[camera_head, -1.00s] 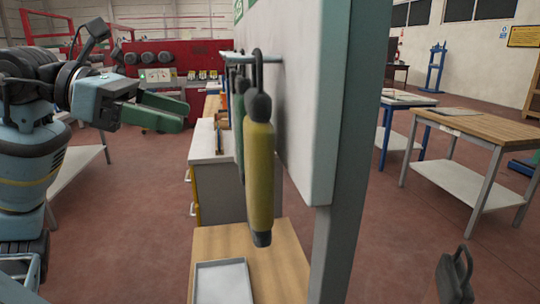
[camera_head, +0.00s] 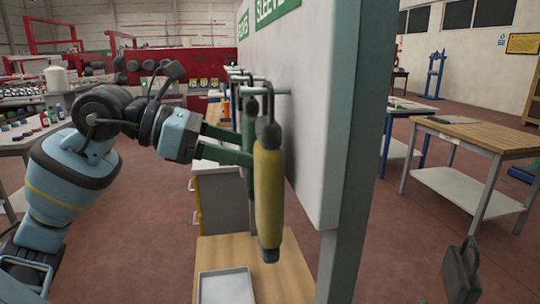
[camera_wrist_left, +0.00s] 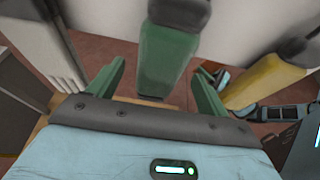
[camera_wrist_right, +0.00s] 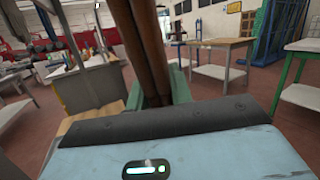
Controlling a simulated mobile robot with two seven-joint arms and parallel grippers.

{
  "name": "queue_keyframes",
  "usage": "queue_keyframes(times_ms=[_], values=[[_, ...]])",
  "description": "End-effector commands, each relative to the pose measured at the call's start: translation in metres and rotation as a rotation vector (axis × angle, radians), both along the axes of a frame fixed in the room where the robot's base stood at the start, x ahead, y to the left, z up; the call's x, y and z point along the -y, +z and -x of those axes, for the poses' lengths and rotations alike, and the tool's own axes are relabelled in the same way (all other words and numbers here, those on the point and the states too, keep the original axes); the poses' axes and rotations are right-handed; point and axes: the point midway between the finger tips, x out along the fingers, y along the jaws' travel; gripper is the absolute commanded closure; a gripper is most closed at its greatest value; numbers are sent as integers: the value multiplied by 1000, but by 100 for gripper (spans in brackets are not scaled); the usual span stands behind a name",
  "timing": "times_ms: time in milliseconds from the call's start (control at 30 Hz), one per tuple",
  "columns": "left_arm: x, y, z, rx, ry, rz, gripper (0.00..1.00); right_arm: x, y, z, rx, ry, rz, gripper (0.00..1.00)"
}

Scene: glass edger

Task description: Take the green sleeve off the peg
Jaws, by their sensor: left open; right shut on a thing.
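The green sleeve (camera_head: 249,130) hangs upright from the side of the board, partly hidden behind the yellow sleeve (camera_head: 268,195). I cannot clearly tell its peg from its neighbours. My left gripper (camera_head: 240,147) is open at the green sleeve. In the left wrist view the green sleeve (camera_wrist_left: 168,55) stands between the two spread fingers (camera_wrist_left: 157,88), with a gap on each side. My right gripper (camera_wrist_right: 158,92) is shut on a brown sleeve (camera_wrist_right: 150,40). A dark looped top (camera_head: 461,272), probably of that sleeve, shows at the lower right of the head view.
The yellow sleeve hangs close beside the green one, on a nearer peg (camera_head: 278,91). The board (camera_head: 320,100) stands just to their right. Below are a wooden top and a grey tray (camera_head: 228,285). A wooden table (camera_head: 480,135) stands at the right.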

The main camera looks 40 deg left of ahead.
Motion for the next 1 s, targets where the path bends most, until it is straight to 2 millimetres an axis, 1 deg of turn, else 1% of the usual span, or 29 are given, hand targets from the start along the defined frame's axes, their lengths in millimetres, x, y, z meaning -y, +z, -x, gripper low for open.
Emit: queue_keyframes(times_ms=[33, 300, 500, 767, 867, 1000], values=[[4, 0, -3, 2, -1, -2, 22, 0, 7, 0, 9, 0, 0, 100], [16, -7, -19, 2, -1, -1, 22, 0, 19, 1, 26, 0, -1, 100], [19, -11, -23, 1, 0, 0, 22, 0, 22, 2, 29, 0, 0, 100], [19, -12, -24, 0, 0, 0, 22, 0, 22, 2, 29, 0, 0, 100], [19, -12, -24, 0, 0, 0, 34, 0, 22, 2, 29, 0, 0, 100], [19, -11, -24, 0, 0, 0, 52, 0, 22, 2, 29, 0, 0, 100]])
